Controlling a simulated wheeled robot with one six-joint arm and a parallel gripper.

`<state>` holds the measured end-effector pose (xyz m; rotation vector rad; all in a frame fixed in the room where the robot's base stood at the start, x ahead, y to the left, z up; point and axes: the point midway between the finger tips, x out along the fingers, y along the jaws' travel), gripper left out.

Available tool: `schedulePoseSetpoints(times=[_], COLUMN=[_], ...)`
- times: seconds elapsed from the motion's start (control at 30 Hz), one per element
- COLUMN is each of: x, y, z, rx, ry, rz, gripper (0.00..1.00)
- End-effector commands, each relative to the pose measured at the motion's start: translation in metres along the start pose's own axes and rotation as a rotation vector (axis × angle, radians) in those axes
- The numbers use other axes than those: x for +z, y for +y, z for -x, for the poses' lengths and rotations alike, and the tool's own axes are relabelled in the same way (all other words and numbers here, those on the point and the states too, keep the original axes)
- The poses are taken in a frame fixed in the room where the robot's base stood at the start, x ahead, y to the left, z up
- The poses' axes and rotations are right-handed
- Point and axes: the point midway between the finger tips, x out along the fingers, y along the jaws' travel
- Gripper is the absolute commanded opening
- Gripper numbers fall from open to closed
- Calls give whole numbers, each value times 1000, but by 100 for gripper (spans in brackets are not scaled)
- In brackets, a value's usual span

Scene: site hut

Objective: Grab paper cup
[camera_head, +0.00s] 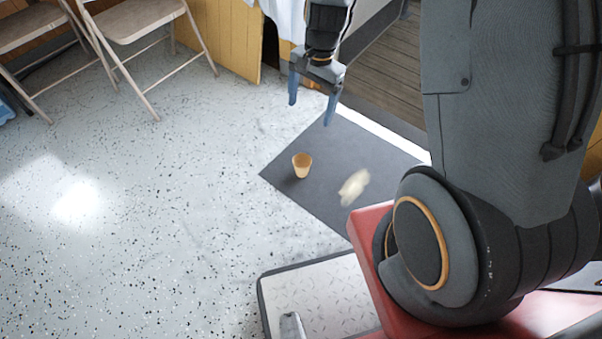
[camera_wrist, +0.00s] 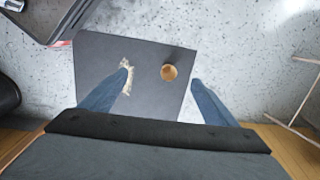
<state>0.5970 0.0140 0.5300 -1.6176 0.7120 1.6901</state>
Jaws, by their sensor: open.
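A tan paper cup (camera_head: 302,165) stands upright on a dark grey mat (camera_head: 290,187) on the floor. In the wrist view the cup (camera_wrist: 169,72) shows from above, its open top facing me, between my two blue fingers and nearer the right one. My gripper (camera_head: 312,104) is open and empty, pointing down, well above the floor. In the head view it hangs above and slightly right of the cup. Nothing hides the cup in either view.
A crumpled pale scrap (camera_head: 354,187) lies on the mat right of the cup; the left finger partly covers it in the wrist view. Folding chairs (camera_head: 137,20) stand at the upper left. A black-rimmed tray-like platform (camera_head: 263,300) is at the front. Speckled floor left of the mat is clear.

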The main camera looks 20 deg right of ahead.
Motion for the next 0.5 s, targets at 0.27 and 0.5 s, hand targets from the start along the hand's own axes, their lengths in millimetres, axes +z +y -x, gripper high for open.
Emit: schedulePoseSetpoints(times=[0.27,0.5], x=[-52,-89], y=[-34,-52], z=[-156,-284], rx=[-8,-13], ry=[-12,-15], rz=[-305,-567], gripper=[82,82])
